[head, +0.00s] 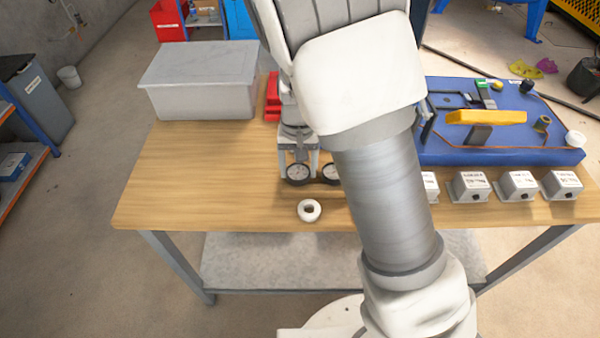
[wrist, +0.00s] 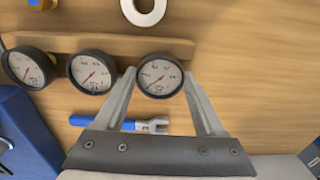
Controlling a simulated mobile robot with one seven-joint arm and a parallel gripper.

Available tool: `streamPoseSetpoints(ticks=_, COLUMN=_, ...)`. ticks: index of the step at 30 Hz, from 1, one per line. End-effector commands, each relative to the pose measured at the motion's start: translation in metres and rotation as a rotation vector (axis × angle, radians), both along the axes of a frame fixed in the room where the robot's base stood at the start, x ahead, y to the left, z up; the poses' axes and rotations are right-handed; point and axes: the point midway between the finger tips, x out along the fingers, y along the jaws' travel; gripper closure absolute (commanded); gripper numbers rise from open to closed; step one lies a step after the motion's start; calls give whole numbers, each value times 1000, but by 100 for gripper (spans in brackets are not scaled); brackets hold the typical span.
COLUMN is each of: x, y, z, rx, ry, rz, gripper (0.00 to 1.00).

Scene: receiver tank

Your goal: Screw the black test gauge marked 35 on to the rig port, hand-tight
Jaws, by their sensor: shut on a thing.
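My gripper (wrist: 159,74) is shut on a round black gauge (wrist: 160,77) with a white dial, a finger on each side. In the head view, my gripper (head: 299,160) holds this gauge (head: 298,173) near the table's front. It is at the end of a wooden rack (wrist: 120,42); I cannot tell whether it is lifted clear. Two similar gauges, a middle one (wrist: 92,73) and an outer one (wrist: 28,68), stand along the rack. The dial markings are too small to read surely. The blue rig (head: 440,148) is at the right; I cannot pick out its port surely.
A white ring (head: 309,210) lies in front of the gauges. A blue wrench (wrist: 140,125) lies under my fingers. Several grey boxes (head: 468,187) line the front right edge. A lidded grey bin (head: 200,85) stands at the back left. The table's left front is clear.

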Motion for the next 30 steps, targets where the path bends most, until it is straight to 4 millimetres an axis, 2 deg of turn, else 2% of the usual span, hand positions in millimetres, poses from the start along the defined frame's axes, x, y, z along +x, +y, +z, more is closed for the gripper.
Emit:
streamPoseSetpoints(ticks=7, x=0, y=0, z=9, rx=1, ry=-1, rz=0, gripper=100)
streamPoseSetpoints(ticks=20, x=0, y=0, z=60, rx=0, ry=-1, rz=-1, gripper=100)
streamPoseSetpoints(ticks=30, x=0, y=0, z=60, rx=0, ry=0, rz=0, gripper=100)
